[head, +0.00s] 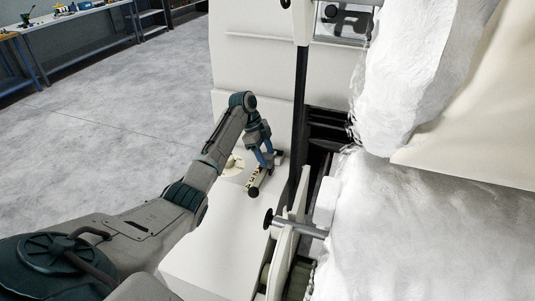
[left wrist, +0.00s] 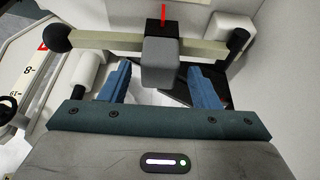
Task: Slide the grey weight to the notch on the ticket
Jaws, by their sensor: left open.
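The grey weight (left wrist: 160,62) is a block on a pale beam (left wrist: 105,41) with a dark knob at each end, in the left wrist view. A black piece with a thin red line stands behind the weight. My left gripper (left wrist: 159,72) is open, with one blue finger on each side of the weight and a gap to both. In the head view my left gripper (head: 266,161) is at the far end of the beam (head: 257,181); the weight cannot be made out there. A white printed surface (left wrist: 30,72) at the left shows an 8 and a red mark; I cannot tell whether it is the ticket. No notch can be made out.
The beam sits over a cream machine top (head: 208,262). A dark upright post (head: 299,120) and a rod with a black knob (head: 296,226) stand to the right. White fibre (head: 430,225) fills the right side. Open floor (head: 110,125) lies left.

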